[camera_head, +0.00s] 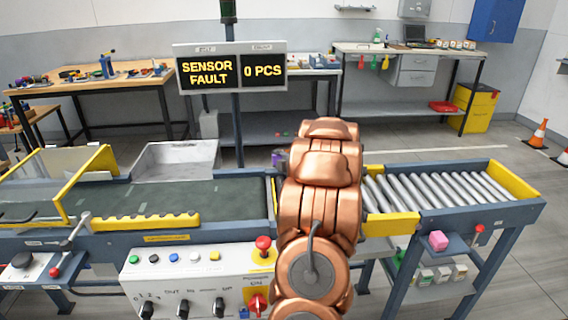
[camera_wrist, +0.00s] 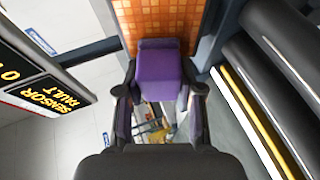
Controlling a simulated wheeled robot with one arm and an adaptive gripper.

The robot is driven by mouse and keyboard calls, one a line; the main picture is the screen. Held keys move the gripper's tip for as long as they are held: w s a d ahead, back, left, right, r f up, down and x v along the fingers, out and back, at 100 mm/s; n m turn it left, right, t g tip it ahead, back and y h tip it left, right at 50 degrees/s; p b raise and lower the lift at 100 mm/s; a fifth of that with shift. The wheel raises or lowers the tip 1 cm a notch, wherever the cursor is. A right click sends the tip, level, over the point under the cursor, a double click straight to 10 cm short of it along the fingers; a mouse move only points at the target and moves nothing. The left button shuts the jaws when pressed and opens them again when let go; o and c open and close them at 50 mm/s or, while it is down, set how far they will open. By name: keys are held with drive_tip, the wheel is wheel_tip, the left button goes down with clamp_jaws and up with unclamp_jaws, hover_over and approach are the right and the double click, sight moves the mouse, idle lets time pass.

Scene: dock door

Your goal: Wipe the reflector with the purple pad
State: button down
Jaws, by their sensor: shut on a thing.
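The purple pad (camera_wrist: 158,72) is between the two fingers of my gripper (camera_wrist: 161,90), which is shut on it. Just beyond the pad in the wrist view is an orange surface with a grid pattern (camera_wrist: 157,22), which looks like the reflector. The pad's far edge overlaps it in the picture; I cannot tell whether they touch. In the head view my copper arm hides the gripper and the reflector. Only a small bit of purple (camera_head: 278,158) shows left of the arm, above the conveyor.
A display reading SENSOR FAULT and 0 PCS (camera_head: 231,70) stands on a post behind the conveyor belt (camera_head: 190,199). Rollers (camera_head: 440,191) lie to the right. A control box (camera_head: 200,283) is in front. A pink block (camera_head: 438,241) sits on the shelf below the rollers.

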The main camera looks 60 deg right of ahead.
drive_tip(key=shift+w+a, duration=0.25)
drive_tip(key=shift+w, duration=0.1)
drive_tip(key=shift+s, duration=0.15)
drive_tip(key=shift+s+a+r+b, duration=0.5)
drive_tip(key=shift+s+a, duration=0.25)
drive_tip(key=shift+a, duration=0.15)
drive_tip(key=shift+s+a+r, duration=0.3)
drive_tip(key=shift+s+a, duration=0.2)
drive_tip(key=shift+a, duration=0.15)
drive_tip(key=shift+s+a+r, duration=0.3)
drive_tip(key=shift+s+a, duration=0.15)
drive_tip(key=shift+a, duration=0.15)
drive_tip(key=shift+s+b, duration=0.1)
drive_tip(key=shift+b, duration=0.2)
drive_tip(key=shift+s+a+r, duration=0.25)
drive_tip(key=shift+s+a, duration=0.15)
drive_tip(key=shift+a, duration=0.15)
drive_tip(key=shift+s+a+r, duration=0.2)
drive_tip(key=shift+s+a, duration=0.2)
drive_tip(key=shift+a, duration=0.15)
